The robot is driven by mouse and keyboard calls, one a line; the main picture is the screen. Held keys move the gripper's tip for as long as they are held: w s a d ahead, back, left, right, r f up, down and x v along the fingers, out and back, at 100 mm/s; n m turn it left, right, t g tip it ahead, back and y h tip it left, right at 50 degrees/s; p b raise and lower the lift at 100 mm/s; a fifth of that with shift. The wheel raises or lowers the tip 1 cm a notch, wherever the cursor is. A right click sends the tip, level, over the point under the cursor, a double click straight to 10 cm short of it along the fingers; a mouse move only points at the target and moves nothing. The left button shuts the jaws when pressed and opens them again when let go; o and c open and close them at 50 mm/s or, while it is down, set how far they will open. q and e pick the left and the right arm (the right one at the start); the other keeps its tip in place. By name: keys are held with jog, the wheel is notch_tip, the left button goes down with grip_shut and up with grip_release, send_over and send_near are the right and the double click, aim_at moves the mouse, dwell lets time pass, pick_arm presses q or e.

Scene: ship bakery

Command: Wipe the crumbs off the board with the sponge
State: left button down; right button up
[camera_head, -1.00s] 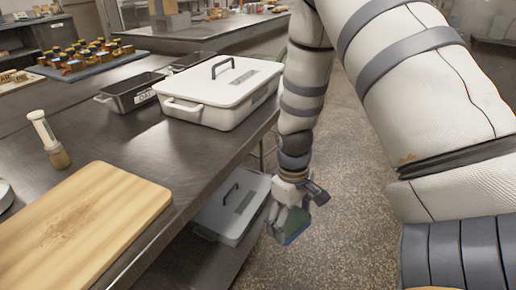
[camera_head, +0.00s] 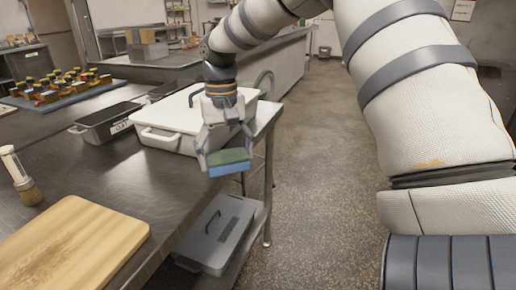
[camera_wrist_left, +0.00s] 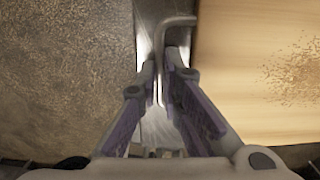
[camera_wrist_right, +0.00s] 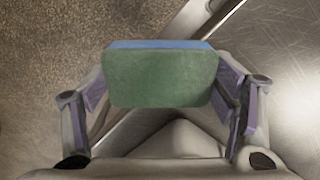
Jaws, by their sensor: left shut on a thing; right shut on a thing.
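The wooden board (camera_head: 80,240) lies on the steel table at the lower left of the head view. It also shows in the left wrist view (camera_wrist_left: 235,60), with brown crumbs (camera_wrist_left: 295,78) scattered on it. The sponge, green with a blue side (camera_head: 230,164), is held in my right gripper (camera_head: 228,160), raised beside the table edge. In the right wrist view the sponge (camera_wrist_right: 160,78) spans between the fingers. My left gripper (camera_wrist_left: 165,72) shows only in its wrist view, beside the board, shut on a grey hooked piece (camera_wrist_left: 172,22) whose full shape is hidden.
A white lidded box (camera_head: 165,128) stands on the table behind the right gripper, next to a dark pan (camera_head: 108,122). A grey lidded box (camera_head: 215,235) sits on the lower shelf. The aisle floor (camera_head: 330,200) is clear.

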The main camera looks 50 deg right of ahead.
jog(key=w+a+n, duration=0.1)
jog(key=w+a, duration=0.1)
jog(key=a, duration=0.1)
jog(key=w+a+n, duration=0.2)
jog(key=w+a, duration=0.1)
jog(key=w+a+r+n, duration=0.1)
jog(key=w+a+n, duration=0.1)
jog(key=a, duration=0.1)
jog(key=shift+w+a, duration=0.2)
jog(key=shift+w, duration=0.15)
jog(key=a, duration=0.2)
jog(key=w+a+r+n, duration=0.1)
jog(key=a, duration=0.1)
jog(key=w+a+n, duration=0.1)
jog(key=a, duration=0.1)
jog(key=shift+w+a+r, duration=0.1)
jog(key=shift+w+r, duration=0.1)
jog(key=shift+w, duration=0.05)
send_near(76, 234)
jog(key=shift+m, duration=0.3)
jog(key=shift+s+f, duration=0.15)
jog(key=shift+f, duration=2.1)
jog(key=shift+f, duration=1)
